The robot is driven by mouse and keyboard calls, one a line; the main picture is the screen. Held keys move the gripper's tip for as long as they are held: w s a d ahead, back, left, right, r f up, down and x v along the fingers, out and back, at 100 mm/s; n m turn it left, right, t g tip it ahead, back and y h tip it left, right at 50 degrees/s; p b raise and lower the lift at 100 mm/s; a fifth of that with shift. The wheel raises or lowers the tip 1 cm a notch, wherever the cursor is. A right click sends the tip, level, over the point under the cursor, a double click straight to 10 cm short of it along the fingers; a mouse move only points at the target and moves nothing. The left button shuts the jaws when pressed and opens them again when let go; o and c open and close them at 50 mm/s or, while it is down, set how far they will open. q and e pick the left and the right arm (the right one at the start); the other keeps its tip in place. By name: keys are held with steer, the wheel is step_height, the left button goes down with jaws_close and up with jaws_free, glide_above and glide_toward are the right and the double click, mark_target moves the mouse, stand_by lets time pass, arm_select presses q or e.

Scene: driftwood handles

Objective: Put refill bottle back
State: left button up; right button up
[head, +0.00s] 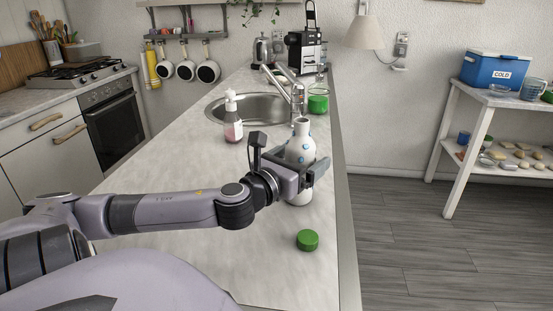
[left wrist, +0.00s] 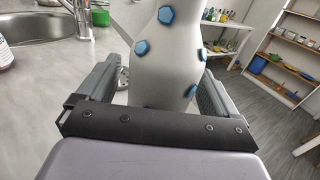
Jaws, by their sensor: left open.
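A white refill bottle (head: 300,146) with blue dots stands upright on the counter near its right edge. My left gripper (head: 318,172) is open around the bottle's lower body, one finger on each side. In the left wrist view the bottle (left wrist: 163,55) rises between the two fingers of the left gripper (left wrist: 150,95). I cannot tell whether either finger touches it. The bottle's neck is open at the top. A green lid (head: 307,240) lies on the counter in front of the bottle. My right gripper is not in view.
A soap bottle (head: 232,118) stands by the sink (head: 250,107), left of the refill bottle. The faucet (head: 290,88) and a green-based jar (head: 318,103) are behind it. The counter (head: 200,160) is clear to the left. A shelf (head: 462,150) stands off to the right.

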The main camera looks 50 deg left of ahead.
arm_select(q)
steer(key=shift+s+d, duration=0.25)
steer(key=shift+s, duration=0.85)
steer(key=shift+s+d+p, duration=0.2)
steer(key=shift+s+d, duration=0.05)
steer(key=shift+s, duration=1.1)
steer(key=shift+s+d+p, duration=0.15)
steer(key=shift+s+d, duration=0.05)
steer(key=shift+s, duration=1.15)
steer(key=shift+s+d+p, duration=0.15)
steer(key=shift+s+p, duration=0.5)
steer(key=shift+s, duration=0.2)
steer(key=shift+s+d+p, duration=0.15)
steer(key=shift+s+p, duration=0.45)
steer(key=shift+s, duration=0.2)
